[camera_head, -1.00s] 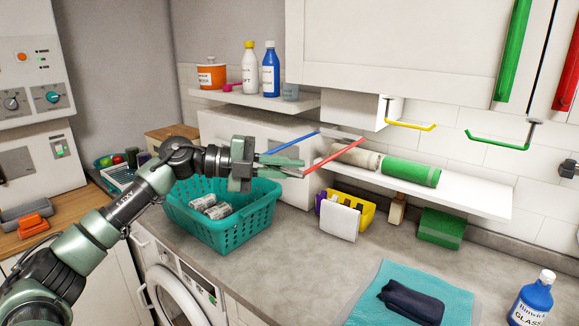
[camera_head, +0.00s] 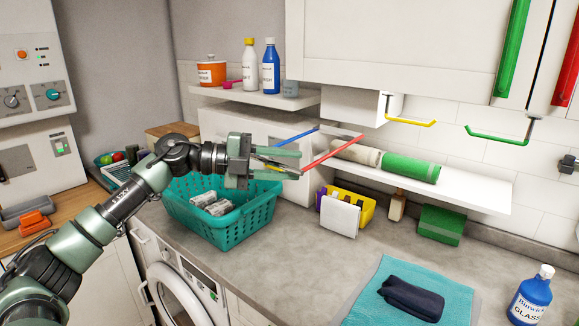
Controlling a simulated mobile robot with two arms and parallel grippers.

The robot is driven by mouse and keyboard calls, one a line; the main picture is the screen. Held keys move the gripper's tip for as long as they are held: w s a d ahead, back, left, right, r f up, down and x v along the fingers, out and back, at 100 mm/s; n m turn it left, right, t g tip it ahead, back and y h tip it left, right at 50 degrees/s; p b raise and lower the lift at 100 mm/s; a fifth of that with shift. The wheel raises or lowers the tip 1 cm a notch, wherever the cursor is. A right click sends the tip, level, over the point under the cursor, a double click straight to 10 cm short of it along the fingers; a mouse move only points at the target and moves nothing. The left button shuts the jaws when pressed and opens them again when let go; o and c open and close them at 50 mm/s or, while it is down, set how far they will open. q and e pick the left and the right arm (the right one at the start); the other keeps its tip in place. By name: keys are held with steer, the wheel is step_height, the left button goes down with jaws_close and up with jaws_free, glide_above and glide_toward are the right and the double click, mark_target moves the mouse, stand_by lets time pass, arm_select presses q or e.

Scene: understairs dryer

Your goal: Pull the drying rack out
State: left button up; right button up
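The drying rack shows as a blue rod (camera_head: 297,137) and a red rod (camera_head: 335,154) that reach out from the white wall unit below the cabinet. Their near ends lie at my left gripper (camera_head: 297,164), which is open with its two fingers apart, one above the other. The fingers cover the rack's front end, and a small yellow piece shows between them. I cannot tell whether the fingers touch the rack. My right gripper is not in view.
A shelf (camera_head: 470,196) with a green roll (camera_head: 410,168) is to the right. Yellow (camera_head: 411,123) and green (camera_head: 497,137) handles hang under the cabinet. Bottles stand on an upper shelf (camera_head: 255,97).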

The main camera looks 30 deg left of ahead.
arm_select(q)
steer(key=b+v, duration=0.4)
steer(key=v, duration=0.3)
steer(key=shift+a, duration=0.1)
stand_by(0.4)
